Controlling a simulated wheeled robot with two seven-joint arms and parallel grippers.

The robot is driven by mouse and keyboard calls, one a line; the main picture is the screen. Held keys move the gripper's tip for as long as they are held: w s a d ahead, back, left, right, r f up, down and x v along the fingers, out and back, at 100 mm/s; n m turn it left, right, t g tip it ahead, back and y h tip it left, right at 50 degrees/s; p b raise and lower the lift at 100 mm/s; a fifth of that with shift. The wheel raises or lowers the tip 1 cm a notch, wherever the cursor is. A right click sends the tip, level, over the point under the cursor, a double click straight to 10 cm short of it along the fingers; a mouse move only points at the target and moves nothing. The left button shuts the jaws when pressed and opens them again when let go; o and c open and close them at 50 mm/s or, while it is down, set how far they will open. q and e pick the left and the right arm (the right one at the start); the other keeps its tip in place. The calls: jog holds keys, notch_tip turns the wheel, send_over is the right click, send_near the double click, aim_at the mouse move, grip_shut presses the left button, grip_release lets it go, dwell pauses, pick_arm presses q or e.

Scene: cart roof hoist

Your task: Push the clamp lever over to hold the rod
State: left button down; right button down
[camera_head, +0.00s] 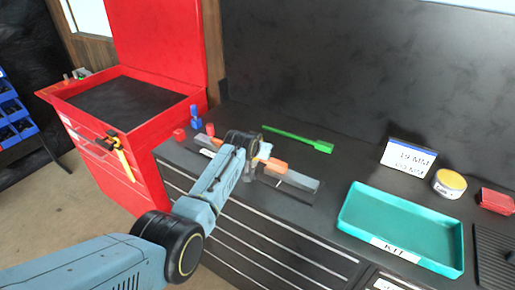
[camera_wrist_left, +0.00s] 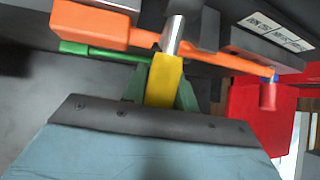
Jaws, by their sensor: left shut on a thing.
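My left gripper (camera_head: 256,160) reaches over the bench. In the left wrist view its fingers (camera_wrist_left: 162,92) are shut on a yellow piece (camera_wrist_left: 166,78), with a silver rod-like shaft (camera_wrist_left: 175,35) beyond it. I cannot tell whether these are one rod. Orange lever-like parts show on both sides of the shaft: a block (camera_wrist_left: 92,25) at left and a thin bar (camera_wrist_left: 235,52) at right. In the head view an orange end (camera_head: 275,165) shows beside the gripper, above a grey metal block (camera_head: 298,181). The gripper hides the clamp's middle. My right gripper is out of view.
A green tool (camera_head: 300,138) lies behind the gripper. A teal tray (camera_head: 405,222), a white sign (camera_head: 408,156), a yellow-topped tin (camera_head: 449,182) and a red box (camera_head: 496,201) are at right. A red cart (camera_head: 150,105) with its lid up stands at left.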

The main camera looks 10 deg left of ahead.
pick_arm(q)
jog(key=c, duration=1.1)
grip_release()
jog(key=shift+w, duration=0.1)
jog(key=shift+s+r, duration=0.2)
jog(key=shift+s, duration=0.1)
jog(key=p+v, duration=0.2)
jog(key=v, duration=1)
jog(key=shift+s+r, duration=0.25)
jog(key=shift+a, duration=0.1)
